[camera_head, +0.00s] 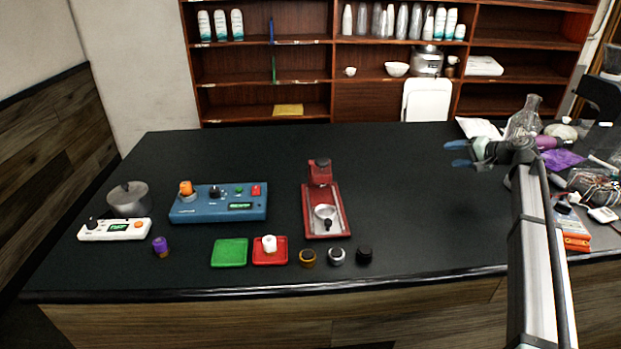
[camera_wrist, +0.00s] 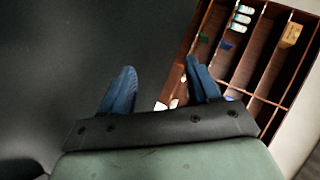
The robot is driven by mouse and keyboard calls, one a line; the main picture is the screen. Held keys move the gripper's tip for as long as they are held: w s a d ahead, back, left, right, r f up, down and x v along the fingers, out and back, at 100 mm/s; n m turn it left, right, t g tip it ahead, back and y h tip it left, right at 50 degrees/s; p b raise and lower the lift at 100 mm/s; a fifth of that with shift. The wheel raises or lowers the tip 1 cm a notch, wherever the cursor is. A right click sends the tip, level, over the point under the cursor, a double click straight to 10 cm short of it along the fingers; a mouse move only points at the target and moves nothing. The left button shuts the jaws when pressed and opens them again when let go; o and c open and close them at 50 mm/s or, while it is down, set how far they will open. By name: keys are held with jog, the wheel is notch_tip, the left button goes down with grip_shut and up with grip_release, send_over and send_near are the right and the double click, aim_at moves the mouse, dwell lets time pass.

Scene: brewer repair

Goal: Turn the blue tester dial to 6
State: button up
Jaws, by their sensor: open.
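The blue tester (camera_head: 219,204) is a flat blue box on the left half of the black table. Its top carries a black dial (camera_head: 215,192), a green button, a red button and a small dark display with green marks too small to read. An orange-topped part (camera_head: 187,189) stands at its left end. My gripper (camera_head: 454,154) is at the right side of the table, above it and far from the tester. Its two blue fingers are apart with nothing between them. In the wrist view the open fingers (camera_wrist: 160,88) also show, with no tester in sight.
A white box with a black knob (camera_head: 115,229), a metal pot (camera_head: 128,198) and a purple-capped piece (camera_head: 160,246) are near the tester. Green (camera_head: 229,252) and red trays lie in front. A red brewer stand (camera_head: 306,212) is to its right. Clutter fills the right end; the middle is clear.

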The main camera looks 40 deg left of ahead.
jog(key=s+a+n+g+h, duration=0.2)
jog(key=s+a, duration=0.3)
jog(key=a, duration=0.5)
jog(key=s+a+n+g+h, duration=0.1)
jog(key=s+a+n+h, duration=0.15)
jog(key=s+a, duration=0.5)
notch_tip(320, 180, up, 8)
jog(key=n+h, duration=0.8)
send_over(214, 189)
notch_tip(214, 189, down, 13)
jog(key=shift+s+d+f, duration=0.1)
jog(key=c, duration=1)
jog(key=shift+m, duration=0.25)
jog(key=shift+c, duration=0.2)
